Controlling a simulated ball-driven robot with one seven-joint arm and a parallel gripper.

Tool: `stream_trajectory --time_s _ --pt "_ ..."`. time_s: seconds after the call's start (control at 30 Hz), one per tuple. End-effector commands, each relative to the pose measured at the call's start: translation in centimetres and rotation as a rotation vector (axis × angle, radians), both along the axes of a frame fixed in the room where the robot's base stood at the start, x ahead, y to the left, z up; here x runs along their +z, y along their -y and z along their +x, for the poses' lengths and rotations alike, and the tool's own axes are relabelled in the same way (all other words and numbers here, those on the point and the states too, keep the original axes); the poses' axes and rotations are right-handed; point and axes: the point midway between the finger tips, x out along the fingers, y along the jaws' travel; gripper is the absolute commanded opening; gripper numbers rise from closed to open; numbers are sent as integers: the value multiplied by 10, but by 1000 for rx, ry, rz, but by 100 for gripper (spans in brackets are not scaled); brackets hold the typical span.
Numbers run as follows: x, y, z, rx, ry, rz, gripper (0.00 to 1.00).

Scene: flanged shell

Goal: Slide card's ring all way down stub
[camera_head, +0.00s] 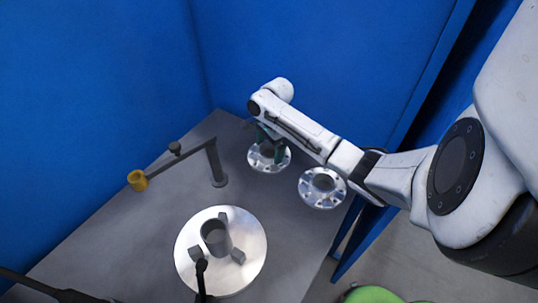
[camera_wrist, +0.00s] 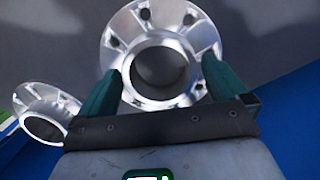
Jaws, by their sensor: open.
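No card is recognisable in either view. A silver flanged ring (camera_head: 256,165) with a raised hub and bolt holes lies on the grey table below my gripper (camera_head: 268,143). In the wrist view, my gripper (camera_wrist: 161,75) is open, with its green fingers on both sides of the hub of this flanged ring (camera_wrist: 126,28). I cannot tell whether they touch it. A second, similar flanged ring (camera_head: 322,204) lies to the right, and it also shows at left in the wrist view (camera_wrist: 48,98). An upright grey hollow cylinder (camera_head: 217,243), perhaps the stub, stands on a round silver plate (camera_head: 242,225).
Several dark blocks (camera_head: 238,257) stand around the cylinder on the plate. A dark post (camera_head: 216,165) carries a long arm ending in a yellow cup (camera_head: 137,181).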

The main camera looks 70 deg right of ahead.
Motion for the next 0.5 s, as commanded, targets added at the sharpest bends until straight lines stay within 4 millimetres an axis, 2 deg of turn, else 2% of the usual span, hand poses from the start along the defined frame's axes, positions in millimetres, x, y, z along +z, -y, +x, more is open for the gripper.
stream_trajectory --time_s 0.17,0.5 --pt "0 0 0 0 0 0 99" --pt "0 0 0 0 0 0 66"
